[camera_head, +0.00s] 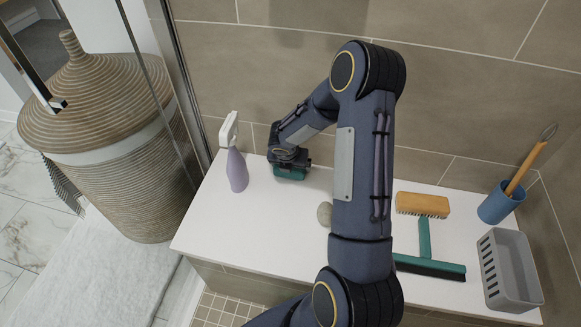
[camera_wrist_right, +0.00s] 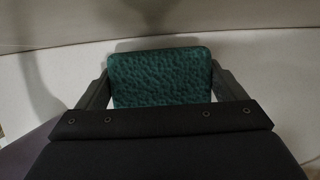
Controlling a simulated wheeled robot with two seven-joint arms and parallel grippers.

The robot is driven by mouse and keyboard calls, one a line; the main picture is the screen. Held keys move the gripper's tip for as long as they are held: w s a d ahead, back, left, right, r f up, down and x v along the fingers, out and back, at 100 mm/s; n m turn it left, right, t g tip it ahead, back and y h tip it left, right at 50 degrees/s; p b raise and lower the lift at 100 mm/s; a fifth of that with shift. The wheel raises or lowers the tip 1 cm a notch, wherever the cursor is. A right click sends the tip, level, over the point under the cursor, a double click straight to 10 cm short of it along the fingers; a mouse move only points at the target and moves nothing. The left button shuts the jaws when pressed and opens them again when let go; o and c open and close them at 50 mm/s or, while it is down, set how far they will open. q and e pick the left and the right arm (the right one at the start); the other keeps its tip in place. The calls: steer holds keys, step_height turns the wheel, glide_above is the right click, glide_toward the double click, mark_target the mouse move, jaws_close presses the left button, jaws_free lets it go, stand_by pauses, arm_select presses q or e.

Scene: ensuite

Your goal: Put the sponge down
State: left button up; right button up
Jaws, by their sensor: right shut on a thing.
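A dark green sponge (camera_wrist_right: 160,75) is between the two fingers of my right gripper (camera_wrist_right: 160,88) in the right wrist view. The gripper is shut on it. In the head view the sponge (camera_head: 290,173) shows under the gripper (camera_head: 289,160), low over the back left part of the white bench (camera_head: 262,225). I cannot tell whether the sponge touches the bench top. My left gripper is not in view.
A purple spray bottle (camera_head: 237,170) stands left of the gripper. A grey stone-like object (camera_head: 325,214) is partly behind my arm. A brush (camera_head: 422,204), squeegee (camera_head: 426,240), blue cup (camera_head: 500,204) and grey basket (camera_head: 508,270) are at right. The bench's front left is clear.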

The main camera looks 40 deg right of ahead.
steer(key=shift+f, duration=0.2)
steer(key=o, duration=0.8)
steer(key=shift+c, duration=0.2)
steer(key=shift+r, duration=0.1)
